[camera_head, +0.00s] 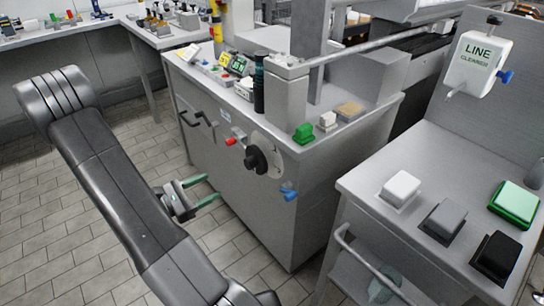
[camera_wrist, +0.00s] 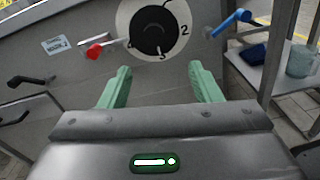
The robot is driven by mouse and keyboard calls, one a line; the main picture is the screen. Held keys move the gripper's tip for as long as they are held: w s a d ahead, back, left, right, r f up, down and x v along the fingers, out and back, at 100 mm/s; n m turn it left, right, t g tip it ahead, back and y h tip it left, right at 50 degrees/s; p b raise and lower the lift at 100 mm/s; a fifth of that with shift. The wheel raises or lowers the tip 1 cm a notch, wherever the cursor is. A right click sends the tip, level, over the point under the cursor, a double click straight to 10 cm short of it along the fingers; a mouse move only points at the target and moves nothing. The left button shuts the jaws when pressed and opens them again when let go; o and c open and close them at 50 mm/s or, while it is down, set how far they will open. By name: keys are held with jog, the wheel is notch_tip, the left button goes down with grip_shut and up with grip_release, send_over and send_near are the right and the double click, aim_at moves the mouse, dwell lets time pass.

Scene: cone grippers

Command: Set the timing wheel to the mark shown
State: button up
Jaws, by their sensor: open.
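The timing wheel is a black round knob (camera_head: 256,160) on a white dial plate on the side of the grey machine cabinet. My gripper (camera_head: 205,190) is open and empty, to the left of and below the wheel in the head view. In the wrist view its green fingers (camera_wrist: 161,85) stand apart below the wheel, not touching it. I cannot tell which sign shows the mark.
A red-tipped lever (camera_wrist: 95,52) is left of the wheel and a blue lever (camera_wrist: 235,20) right of it. Dark handles (camera_head: 195,120) stick out from the cabinet (camera_head: 240,205). A side table (camera_head: 390,220) with several coloured blocks stands right. Tiled floor left is clear.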

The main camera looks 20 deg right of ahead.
aim_at(247, 165)
jog(key=shift+t, duration=0.3)
jog(key=shift+w+b+x, duration=0.15)
jog(key=shift+b+x, duration=0.2)
jog(key=shift+x, duration=3.15)
jog(key=shift+w+b+x, duration=0.2)
jog(key=shift+b+x, duration=0.1)
jog(key=shift+x, duration=3.2)
jog(key=shift+a, duration=0.1)
jog(key=c, duration=1)
jog(key=shift+n, duration=0.3)
jog(key=shift+n+p, duration=0.3)
